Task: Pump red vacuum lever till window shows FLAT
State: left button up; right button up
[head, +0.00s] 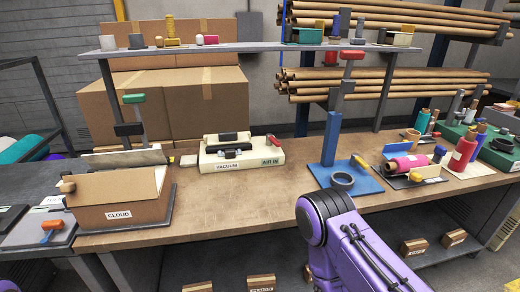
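The vacuum unit (240,152) is a cream box labelled VACUUM, standing on the workbench towards its back, left of the picture's middle. A short red lever (273,141) sits on its right end and leans to the left. A small window (272,162) with green lettering is on the front right; it seems to read AIR IN, but is too small to be sure. Dark parts lie on top of the box. A purple arm of mine rises from the lower right, its gripper out of the picture. My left gripper is not in view. Nothing touches the lever.
A cardboard box labelled CLOUD (118,213) stands left of the unit. A blue stand (331,140) with a red-handled top rises to its right, a black ring (342,181) at its foot. A shelf (250,47) spans above. The bench in front of the unit is clear.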

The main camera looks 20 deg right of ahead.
aim_at(271, 140)
jog(key=u, duration=0.35)
jog(key=k, duration=0.75)
jog(key=z, duration=0.75)
jog(key=i, duration=1.4)
jog(key=u, duration=0.35)
